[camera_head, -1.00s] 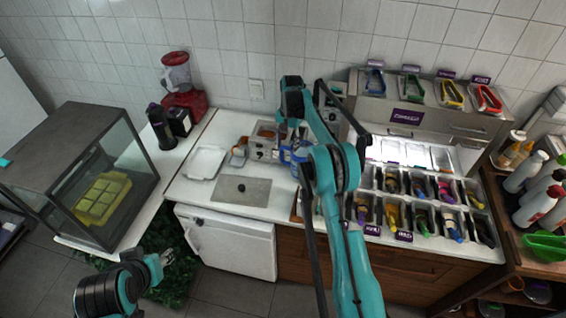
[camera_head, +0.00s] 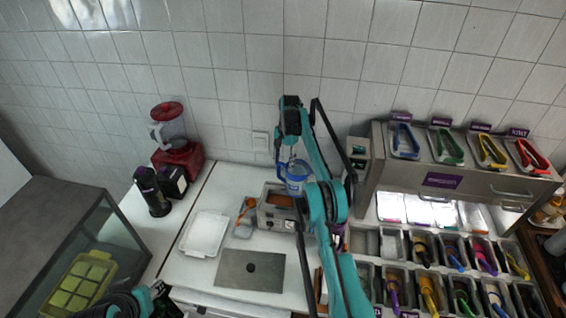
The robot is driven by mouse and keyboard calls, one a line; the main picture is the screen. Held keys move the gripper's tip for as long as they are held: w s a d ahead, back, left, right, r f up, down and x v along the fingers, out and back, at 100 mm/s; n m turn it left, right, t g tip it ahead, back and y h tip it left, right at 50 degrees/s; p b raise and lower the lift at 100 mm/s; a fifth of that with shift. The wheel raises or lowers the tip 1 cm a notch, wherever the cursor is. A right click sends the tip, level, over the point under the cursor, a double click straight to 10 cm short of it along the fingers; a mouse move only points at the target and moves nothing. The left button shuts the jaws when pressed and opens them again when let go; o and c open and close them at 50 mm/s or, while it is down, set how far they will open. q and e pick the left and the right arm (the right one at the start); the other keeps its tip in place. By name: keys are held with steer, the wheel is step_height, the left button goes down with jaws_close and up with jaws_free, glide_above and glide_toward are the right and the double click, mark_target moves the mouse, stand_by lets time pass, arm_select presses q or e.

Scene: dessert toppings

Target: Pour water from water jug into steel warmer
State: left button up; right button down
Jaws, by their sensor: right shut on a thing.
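The water jug (camera_head: 298,185) is clear with blue parts, at the centre of the head view. My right gripper (camera_head: 284,166) is shut on it, with the fingertips partly hidden by my own arm. The jug appears upright, at the back right of the steel warmer; I cannot tell its exact height. The steel warmer (camera_head: 268,222) is a metal box on the white counter, with a brown-orange opening on top. My arm covers its right side. My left gripper (camera_head: 152,294) is low at the left, far from both, and its jaws are too unclear to read.
A white tray (camera_head: 205,234) and a small container with an orange utensil (camera_head: 241,226) lie left of the warmer. A grey plate (camera_head: 250,271) lies in front. A red blender (camera_head: 178,158) and dark bottle (camera_head: 152,193) stand left. Topping bins (camera_head: 391,246) fill the right.

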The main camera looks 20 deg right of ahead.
steer(key=shift+s+d+t+y+b, duration=0.15)
steer(key=shift+s+t+y+b, duration=0.15)
steer(key=shift+b, duration=1.55)
steer(key=shift+s+d+t+y+b, duration=0.25)
steer(key=shift+t+y+b, duration=0.2)
steer(key=shift+b, duration=0.2)
steer(key=shift+s+d+t+y+b, duration=0.25)
steer(key=shift+s+t+y+b, duration=0.3)
steer(key=shift+b, duration=0.5)
steer(key=shift+w+a+r, duration=0.1)
steer(key=shift+w+r, duration=0.1)
steer(key=shift+s+t, duration=0.2)
steer(key=shift+t, duration=0.2)
